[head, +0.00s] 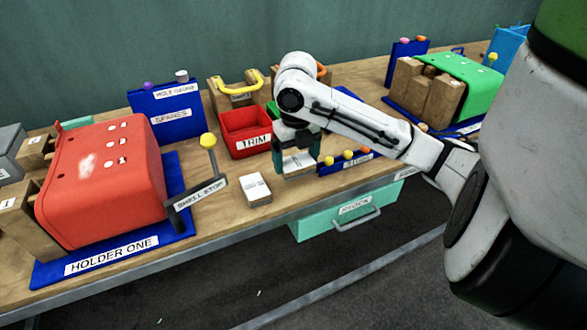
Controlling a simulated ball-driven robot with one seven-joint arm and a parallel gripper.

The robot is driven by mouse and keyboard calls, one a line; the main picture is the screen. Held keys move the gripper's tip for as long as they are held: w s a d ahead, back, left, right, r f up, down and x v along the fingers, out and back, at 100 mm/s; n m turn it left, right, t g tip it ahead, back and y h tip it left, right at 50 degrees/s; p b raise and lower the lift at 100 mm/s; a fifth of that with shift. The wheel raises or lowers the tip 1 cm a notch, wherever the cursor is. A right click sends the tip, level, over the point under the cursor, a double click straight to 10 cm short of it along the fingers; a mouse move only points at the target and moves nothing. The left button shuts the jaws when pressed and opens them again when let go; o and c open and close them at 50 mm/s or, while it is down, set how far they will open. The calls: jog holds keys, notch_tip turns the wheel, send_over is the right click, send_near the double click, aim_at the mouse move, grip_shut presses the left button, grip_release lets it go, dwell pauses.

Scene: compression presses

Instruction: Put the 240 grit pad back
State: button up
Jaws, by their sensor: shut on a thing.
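My gripper (298,168) reaches down over the front part of the bench, right of the red TRIM bin. Its dark teal fingers are shut on a small block-like pad with a white label (297,160). The label is too small to read, so I cannot tell if it is the 240 grit pad. The gripper hides part of the pad, and I cannot tell whether its underside touches the bench. A second tan block with a white label (257,189) lies on the bench to the left; its label is also unreadable.
The red TRIM bin (245,133) stands behind. A yellow-knobbed SHELL STOP lever (208,155) and red press (105,180) are at left. A blue rack with yellow knobs (345,161) is close right. A green STOCK drawer (345,212) hangs below the bench edge.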

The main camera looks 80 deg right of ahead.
aim_at(294, 169)
jog(key=shift+w+f, duration=0.15)
jog(key=shift+f, duration=0.1)
jog(key=shift+w+d+f, duration=0.1)
jog(key=shift+w+f, duration=0.05)
jog(key=shift+f, duration=0.75)
jog(key=shift+w+d+f, duration=0.1)
jog(key=shift+f, duration=0.8)
jog(key=shift+f, duration=0.2)
jog(key=o, duration=0.7)
jog(key=shift+o, duration=0.2)
jog(key=shift+r, duration=0.15)
notch_tip(294, 169, up, 12)
jog(key=shift+r+p, duration=0.1)
jog(key=shift+p, duration=0.4)
